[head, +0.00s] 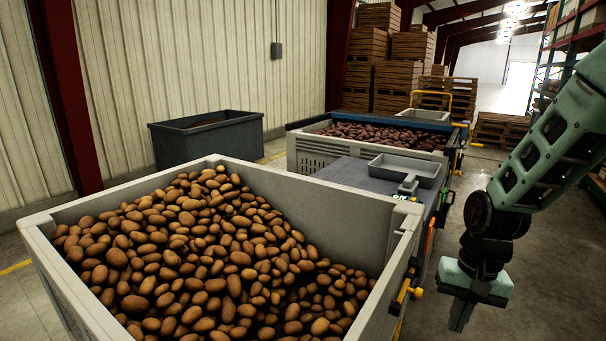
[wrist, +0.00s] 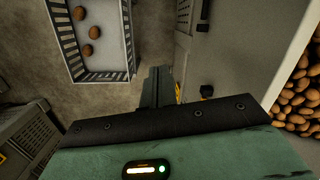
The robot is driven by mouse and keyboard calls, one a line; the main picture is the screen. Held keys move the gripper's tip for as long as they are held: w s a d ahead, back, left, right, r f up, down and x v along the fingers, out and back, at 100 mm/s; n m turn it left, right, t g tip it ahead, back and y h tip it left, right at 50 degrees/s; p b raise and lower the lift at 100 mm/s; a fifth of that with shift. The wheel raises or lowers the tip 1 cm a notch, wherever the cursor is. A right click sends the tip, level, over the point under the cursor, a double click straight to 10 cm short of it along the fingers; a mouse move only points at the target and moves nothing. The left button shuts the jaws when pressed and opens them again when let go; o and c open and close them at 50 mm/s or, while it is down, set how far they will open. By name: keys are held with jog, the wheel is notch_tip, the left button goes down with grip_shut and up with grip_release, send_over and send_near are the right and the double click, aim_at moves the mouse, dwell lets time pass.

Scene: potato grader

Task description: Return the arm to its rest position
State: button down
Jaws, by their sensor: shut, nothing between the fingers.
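My arm (head: 545,145) comes in from the right edge of the head view. My gripper (head: 461,316) hangs at its end, pointing down over the floor, to the right of the large potato bin (head: 385,285). Its fingers are together and hold nothing. In the wrist view my gripper (wrist: 160,85) also shows as a narrow closed pair of fingers above the concrete floor. It is apart from the bin and touches nothing that I can see.
A grey crate (wrist: 75,45) with a few potatoes stands on the floor in the wrist view. A grading table (head: 350,172) with a tray (head: 405,168) stands behind the bin. A dark tub (head: 210,140) is by the wall. Open floor (head: 480,170) lies beyond my gripper.

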jog(key=s+d+r+n+t+h, duration=0.1)
jog(key=s+d+r+n+t, duration=0.3)
jog(key=r, duration=0.3)
jog(key=s+a+r+n+g+p, duration=0.1)
jog(key=s+a+r+n, duration=0.1)
jog(key=s+a, duration=0.5)
jog(key=s+a+r+n+g+p, duration=0.1)
jog(key=s+a+r+n+g, duration=0.1)
jog(key=s+a+n, duration=0.3)
jog(key=s+a, duration=0.3)
jog(key=a, duration=0.3)
jog(key=shift+r, duration=0.4)
